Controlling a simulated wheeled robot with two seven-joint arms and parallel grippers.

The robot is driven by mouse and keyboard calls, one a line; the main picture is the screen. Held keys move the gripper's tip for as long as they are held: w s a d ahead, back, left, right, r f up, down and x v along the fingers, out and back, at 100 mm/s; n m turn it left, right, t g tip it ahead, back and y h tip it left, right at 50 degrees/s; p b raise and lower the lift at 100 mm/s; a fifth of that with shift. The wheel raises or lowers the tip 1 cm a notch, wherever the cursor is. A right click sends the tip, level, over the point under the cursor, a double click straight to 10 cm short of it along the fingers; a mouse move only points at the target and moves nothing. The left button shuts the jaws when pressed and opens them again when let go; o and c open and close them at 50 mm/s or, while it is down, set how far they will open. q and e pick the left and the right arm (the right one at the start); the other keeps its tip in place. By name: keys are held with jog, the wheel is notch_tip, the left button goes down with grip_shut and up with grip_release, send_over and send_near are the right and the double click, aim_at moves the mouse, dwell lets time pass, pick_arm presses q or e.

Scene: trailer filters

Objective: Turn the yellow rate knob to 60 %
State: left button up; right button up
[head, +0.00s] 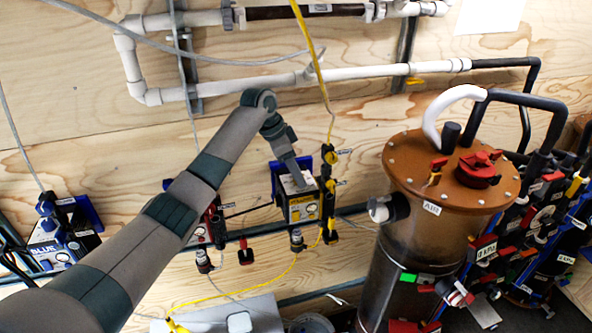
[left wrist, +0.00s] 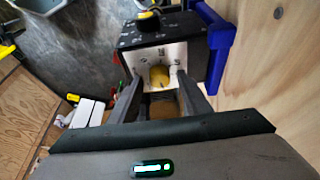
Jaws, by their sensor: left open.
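The yellow-labelled dosing box (head: 303,208) is mounted on the plywood wall, left of the big cylinder. My left arm reaches across to it, and my left gripper (head: 290,172) is at its upper face. In the left wrist view the box (left wrist: 128,38) shows a white dial face with dark marks, and the yellow knob (left wrist: 160,75) sits on it. My left gripper (left wrist: 155,88) is open, one finger on each side of the knob. I cannot tell whether the fingers touch it. The knob's pointer and setting are too small to read. My right gripper is out of view.
The cylinder with the brown lid (head: 415,165) stands to the right. A blue-labelled box (head: 62,235) is at the left. A yellow cable (head: 318,65) hangs down to the yellow valves (head: 330,185) beside the box. White pipes (head: 290,82) run along the wall above.

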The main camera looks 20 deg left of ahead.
pick_arm(q)
jog(key=shift+c, duration=0.6)
jog(key=c, duration=0.9)
jog(key=shift+n, duration=0.4)
jog(key=n, duration=0.2)
jog(key=n+t+y, duration=0.1)
jog(key=n, duration=0.1)
jog(key=shift+s+d+r+t, duration=0.1)
jog(key=shift+d+t, duration=0.1)
jog(key=shift+t, duration=0.1)
jog(key=n+y, duration=0.1)
jog(key=n, duration=0.1)
jog(key=n+y, duration=0.1)
jog(key=n, duration=0.2)
jog(key=shift+d+n+t, duration=0.15)
jog(key=shift+n+t, duration=0.15)
jog(key=o, duration=1)
